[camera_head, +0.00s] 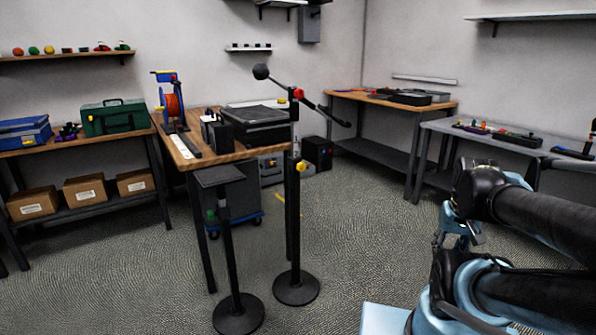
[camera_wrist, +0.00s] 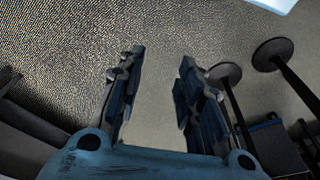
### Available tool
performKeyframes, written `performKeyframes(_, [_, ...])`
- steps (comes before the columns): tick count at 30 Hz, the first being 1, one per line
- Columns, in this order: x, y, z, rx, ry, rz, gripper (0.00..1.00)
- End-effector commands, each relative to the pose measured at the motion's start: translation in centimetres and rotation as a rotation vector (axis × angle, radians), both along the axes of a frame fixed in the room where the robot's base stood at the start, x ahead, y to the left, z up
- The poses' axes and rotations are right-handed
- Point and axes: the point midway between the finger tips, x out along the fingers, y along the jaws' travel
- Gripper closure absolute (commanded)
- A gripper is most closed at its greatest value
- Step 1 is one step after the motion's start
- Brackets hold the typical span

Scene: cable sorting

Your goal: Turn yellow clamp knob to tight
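The yellow clamp knob (camera_head: 301,167) sits partway up a black stand pole (camera_head: 293,225) in the head view, in front of the wooden table. Its turn position is too small to tell. My gripper (camera_head: 441,240) hangs well to the right of the knob and apart from it, partly hidden by my arm. In the wrist view my gripper (camera_wrist: 163,60) has its two fingers spread apart, with only floor between them. The wrist view shows two round black stand bases (camera_wrist: 272,53) to the right of the fingers; the yellow knob does not show there.
A red knob (camera_head: 298,93) and a boom with a black ball end (camera_head: 261,72) top the stand. A second stand with a flat plate (camera_head: 213,176) is beside it. A wooden table (camera_head: 190,160) stands behind. Floor (camera_head: 355,220) between stand and gripper is clear.

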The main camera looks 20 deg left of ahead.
Motion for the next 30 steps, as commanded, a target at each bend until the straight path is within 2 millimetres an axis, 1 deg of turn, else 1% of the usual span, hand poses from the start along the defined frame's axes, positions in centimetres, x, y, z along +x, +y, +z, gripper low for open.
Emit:
performKeyframes(4, [0.0, 0.0, 0.0, 0.000, 0.000, 0.000, 0.67])
performKeyframes(5, [0.0, 0.0, 0.0, 0.000, 0.000, 0.000, 0.62])
performKeyframes(6, [0.0, 0.0, 0.0, 0.000, -0.001, 0.001, 0.53])
performKeyframes(7, [-0.5, 0.1, 0.4, 0.001, -0.011, 0.003, 0.47])
performKeyframes(8, [-0.6, 0.1, 0.5, 0.002, -0.016, 0.007, 0.47])
performKeyframes(11, [0.5, 0.8, 0.9, 0.016, -0.037, 0.036, 0.47])
performKeyframes(14, [2.7, 2.0, 1.6, 0.038, -0.077, 0.089, 0.47])
performKeyframes(17, [5.5, 4.0, 2.5, 0.070, -0.135, 0.162, 0.47])
performKeyframes(18, [6.6, 4.9, 2.9, 0.083, -0.160, 0.192, 0.47])
performKeyframes(23, [11.2, 8.7, 4.4, 0.137, -0.260, 0.308, 0.47])
performKeyframes(30, [17.4, 15.1, 6.3, 0.214, -0.411, 0.462, 0.47])
